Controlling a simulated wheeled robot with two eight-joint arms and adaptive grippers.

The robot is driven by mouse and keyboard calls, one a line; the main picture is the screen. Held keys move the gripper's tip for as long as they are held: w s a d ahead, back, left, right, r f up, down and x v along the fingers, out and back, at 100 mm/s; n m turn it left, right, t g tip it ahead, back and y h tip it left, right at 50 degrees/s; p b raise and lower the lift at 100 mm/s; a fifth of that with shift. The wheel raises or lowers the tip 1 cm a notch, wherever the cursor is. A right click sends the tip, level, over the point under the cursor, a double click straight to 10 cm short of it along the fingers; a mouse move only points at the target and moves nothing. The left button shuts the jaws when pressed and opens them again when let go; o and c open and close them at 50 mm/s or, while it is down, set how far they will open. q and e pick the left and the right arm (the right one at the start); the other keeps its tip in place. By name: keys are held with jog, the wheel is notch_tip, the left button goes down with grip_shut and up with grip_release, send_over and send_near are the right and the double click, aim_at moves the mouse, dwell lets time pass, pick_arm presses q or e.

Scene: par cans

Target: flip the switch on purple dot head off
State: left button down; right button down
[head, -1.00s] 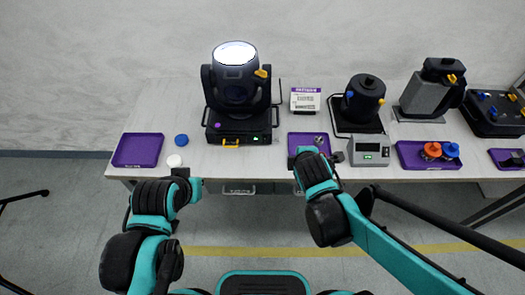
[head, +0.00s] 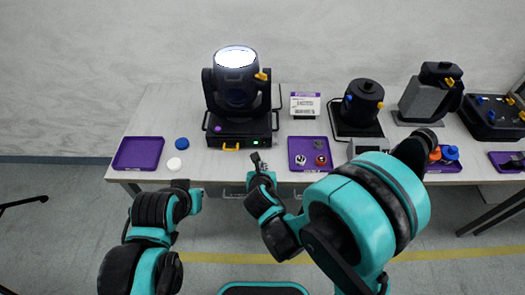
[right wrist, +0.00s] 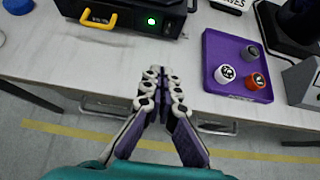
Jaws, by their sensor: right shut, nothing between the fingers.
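The moving-head light (head: 237,85) with a purple dot (head: 218,128) on its base stands at the table's centre-left, its lens glowing white. A green-lit switch (head: 255,142) is on the base's front; it also glows green in the right wrist view (right wrist: 151,21). A yellow handle (right wrist: 98,19) sits left of it. My right gripper (head: 257,162) is shut and empty, in front of the base near the table's front edge. In the right wrist view its fingertips (right wrist: 162,72) are together, below and apart from the switch. My left gripper (head: 190,188) is low at left; its fingers are unclear.
A purple tray (right wrist: 212,75) with grey, white and red knobs lies right of the base. An empty purple tray (head: 138,153), a blue disc (head: 182,143) and a white disc (head: 174,163) lie left. Other fixtures stand at right. The table strip before the base is clear.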

aim_at(265, 144)
jog(key=b+x, duration=0.3)
jog(key=x, duration=0.7)
jog(key=shift+w+f, duration=0.1)
jog(key=w+b, duration=0.1)
jog(key=w, duration=0.1)
jog(key=shift+w+f, duration=0.15)
jog(key=shift+w, duration=0.8)
